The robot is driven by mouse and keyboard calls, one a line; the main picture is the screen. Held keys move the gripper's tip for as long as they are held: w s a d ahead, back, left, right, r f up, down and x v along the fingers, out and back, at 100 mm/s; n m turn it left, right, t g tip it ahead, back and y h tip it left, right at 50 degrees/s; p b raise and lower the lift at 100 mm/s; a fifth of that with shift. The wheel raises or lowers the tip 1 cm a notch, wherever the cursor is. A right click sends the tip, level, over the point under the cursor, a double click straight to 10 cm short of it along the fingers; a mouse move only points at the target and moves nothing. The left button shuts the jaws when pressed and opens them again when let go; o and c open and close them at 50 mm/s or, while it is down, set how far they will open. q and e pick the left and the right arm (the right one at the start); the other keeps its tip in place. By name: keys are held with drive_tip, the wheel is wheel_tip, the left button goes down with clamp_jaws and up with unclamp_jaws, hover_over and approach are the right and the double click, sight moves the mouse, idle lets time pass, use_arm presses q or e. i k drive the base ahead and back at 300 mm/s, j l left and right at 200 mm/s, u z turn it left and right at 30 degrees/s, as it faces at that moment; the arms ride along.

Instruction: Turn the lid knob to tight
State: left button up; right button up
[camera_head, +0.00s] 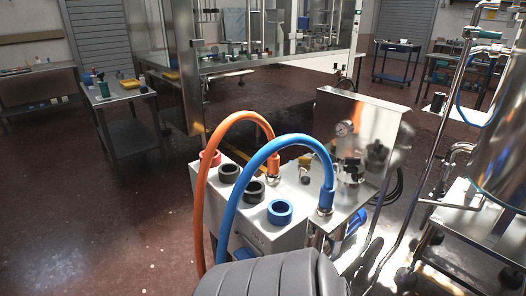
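I cannot make out a lid knob with certainty. A steel vessel (503,150) stands at the right edge, cut off by the frame, and its top is out of view. A steel box (290,190) in the centre carries several round ring-like fittings on top, among them a blue one (280,212), a black one (254,191) and a red one (210,158). An orange hose (203,190) and a blue hose (240,195) arch over the box. Neither of my grippers is in view.
Pipes (440,130) stand beside the vessel, on a wheeled steel stand (462,218). A side table (122,95) with small items stands at the left. The reddish floor (90,220) at the left is clear.

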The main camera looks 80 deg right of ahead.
sight(351, 162)
drive_tip(key=i+l+z, duration=0.2)
drive_tip(key=i+z, duration=0.25)
drive_tip(key=i, duration=0.15)
drive_tip(key=i+z, duration=0.4)
drive_tip(key=i, duration=0.2)
drive_tip(key=i+j+z, duration=0.25)
drive_tip(key=i+z, duration=0.2)
drive_tip(key=i+l+z, duration=0.25)
drive_tip(key=i+z, duration=0.65)
drive_tip(key=i, duration=0.15)
drive_tip(key=i+j+z, duration=0.1)
drive_tip(key=i+z, duration=0.35)
drive_tip(key=i+j+z, duration=0.3)
drive_tip(key=i+z, duration=0.15)
drive_tip(key=i, duration=0.15)
drive_tip(key=i+j+z, duration=0.4)
drive_tip(key=i+j, duration=0.05)
drive_tip(key=j, duration=0.05)
